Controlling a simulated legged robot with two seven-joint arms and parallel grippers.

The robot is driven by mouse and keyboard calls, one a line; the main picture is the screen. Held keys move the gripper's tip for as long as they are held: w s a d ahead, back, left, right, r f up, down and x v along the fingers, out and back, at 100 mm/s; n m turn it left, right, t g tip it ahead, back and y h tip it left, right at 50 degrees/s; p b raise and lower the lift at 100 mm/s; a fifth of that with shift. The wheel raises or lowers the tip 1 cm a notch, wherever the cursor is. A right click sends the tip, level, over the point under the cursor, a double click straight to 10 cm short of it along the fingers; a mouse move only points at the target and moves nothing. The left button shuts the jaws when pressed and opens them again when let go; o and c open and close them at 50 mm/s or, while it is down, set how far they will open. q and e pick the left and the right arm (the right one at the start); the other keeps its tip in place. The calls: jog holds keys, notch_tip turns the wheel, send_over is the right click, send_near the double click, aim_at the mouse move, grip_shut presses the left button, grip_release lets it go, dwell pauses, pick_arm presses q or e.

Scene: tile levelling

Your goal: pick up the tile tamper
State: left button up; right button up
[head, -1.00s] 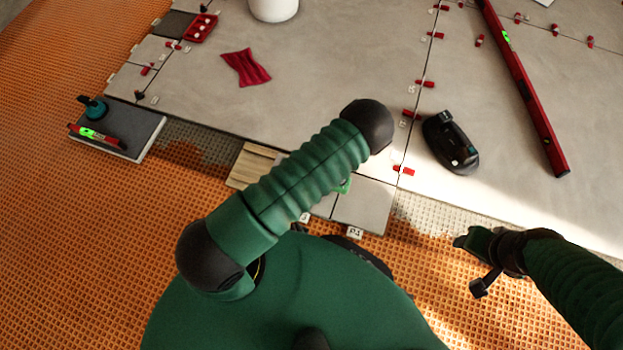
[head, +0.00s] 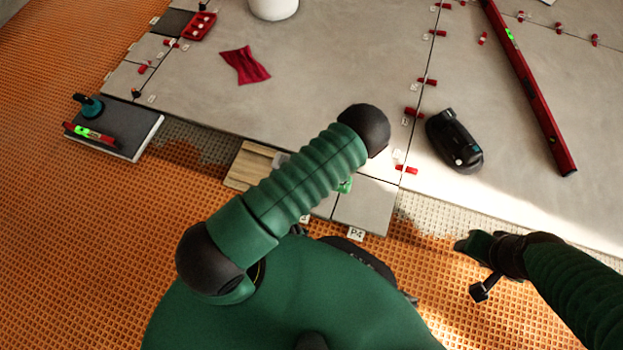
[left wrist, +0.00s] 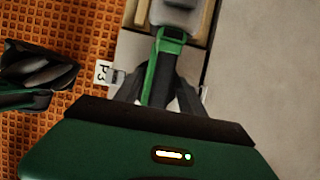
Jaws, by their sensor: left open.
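I take the tile tamper to be the tool with a green handle (left wrist: 163,65) and a grey head (left wrist: 178,15) in the left wrist view. Its head lies at a wooden rest. In the head view my left arm hides most of it; a green bit (head: 345,186) shows beside the arm. My left gripper (left wrist: 158,92) is open, with its dark fingers on either side of the handle; I cannot tell whether they touch it. My right gripper (head: 470,243) is low at the right over the orange mat, and its jaws are unclear.
A wooden piece (head: 243,172) lies at the tile edge. A black device (head: 454,140) and a long red level (head: 530,90) lie on the large tiles. A red cloth (head: 244,66), a red tray (head: 199,26) and a white bucket (head: 273,8) are further back. A dark slab (head: 140,128) is left.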

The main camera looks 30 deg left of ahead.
pick_arm(q)
jog(key=shift+c, duration=0.2)
grip_shut()
jog(key=shift+r, duration=0.15)
